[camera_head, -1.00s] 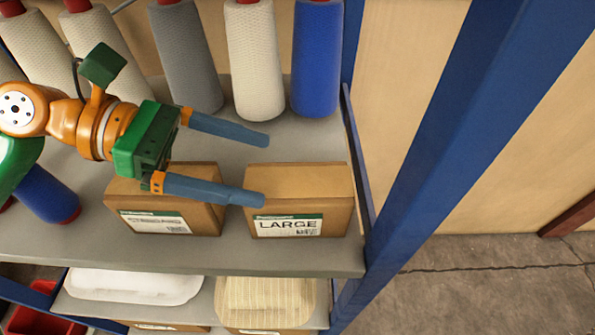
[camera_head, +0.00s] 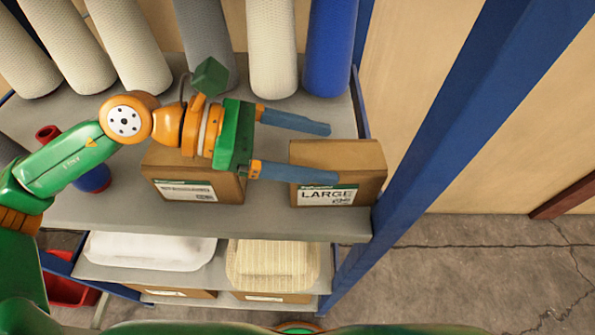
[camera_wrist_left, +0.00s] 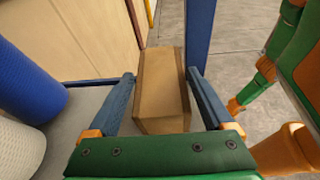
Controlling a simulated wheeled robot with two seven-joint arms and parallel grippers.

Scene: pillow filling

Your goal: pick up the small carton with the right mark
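A brown carton (camera_head: 350,158) marked "LARGE" stands at the right end of the upper shelf. A second brown carton (camera_head: 185,172) stands left of it, partly behind my left arm; its label is too small to read. My left gripper (camera_head: 327,152) is open, its fingers reaching right over the LARGE carton. In the left wrist view, that carton (camera_wrist_left: 163,85) shows between the two spread fingers (camera_wrist_left: 160,72), with no clear grip on it. My right gripper is not in view.
Upright rolls, including a blue one (camera_head: 330,45), line the shelf's back. A blue post (camera_head: 455,110) rises just right of the cartons.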

